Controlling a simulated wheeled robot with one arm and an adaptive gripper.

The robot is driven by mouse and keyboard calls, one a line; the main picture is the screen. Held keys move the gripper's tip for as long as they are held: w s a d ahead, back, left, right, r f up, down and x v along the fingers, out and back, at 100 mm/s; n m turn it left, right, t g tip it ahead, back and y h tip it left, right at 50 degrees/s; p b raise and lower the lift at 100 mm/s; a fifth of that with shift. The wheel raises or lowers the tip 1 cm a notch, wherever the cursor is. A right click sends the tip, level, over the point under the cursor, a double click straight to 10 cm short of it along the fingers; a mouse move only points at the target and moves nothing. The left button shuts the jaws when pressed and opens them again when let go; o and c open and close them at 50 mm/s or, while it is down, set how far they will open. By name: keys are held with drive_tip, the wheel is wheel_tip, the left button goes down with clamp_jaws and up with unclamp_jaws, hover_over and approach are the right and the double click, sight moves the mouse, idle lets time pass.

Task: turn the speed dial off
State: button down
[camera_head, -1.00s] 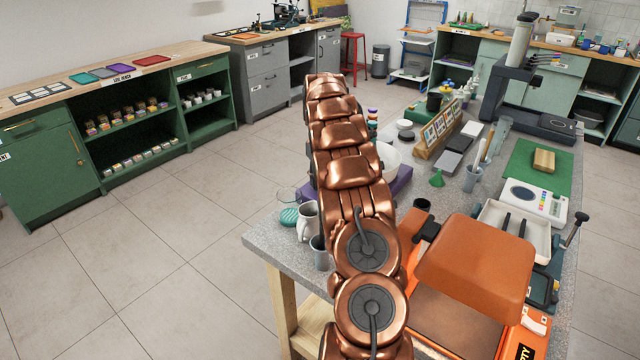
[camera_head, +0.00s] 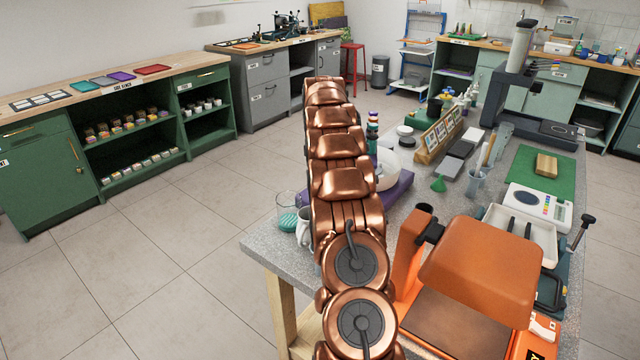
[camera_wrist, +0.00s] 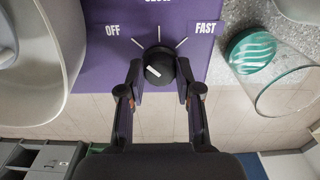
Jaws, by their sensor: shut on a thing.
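The speed dial (camera_wrist: 159,66) is a small black knob with a white pointer mark on a purple panel (camera_wrist: 100,50) in the wrist view. Labels OFF (camera_wrist: 112,30) at left and FAST (camera_wrist: 206,27) at right flank it. A third label at the top is cut off. The white mark slants across the knob's face, and I cannot tell exactly which label it points to. My gripper (camera_wrist: 160,84) is shut on the dial, one finger on each side. In the head view my arm hides the dial and gripper; part of the purple base (camera_head: 397,195) shows beside it.
A clear glass with teal contents (camera_wrist: 285,75) stands close right of the panel. A white bowl (camera_wrist: 25,50) is at left. In the head view an orange machine (camera_head: 480,270) stands right of my arm, and a wooden display rack (camera_head: 438,135) stands behind. Open floor lies left.

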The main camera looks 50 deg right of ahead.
drive_tip(key=c, duration=0.8)
unclamp_jaws()
drive_tip(key=shift+r, duration=3.75)
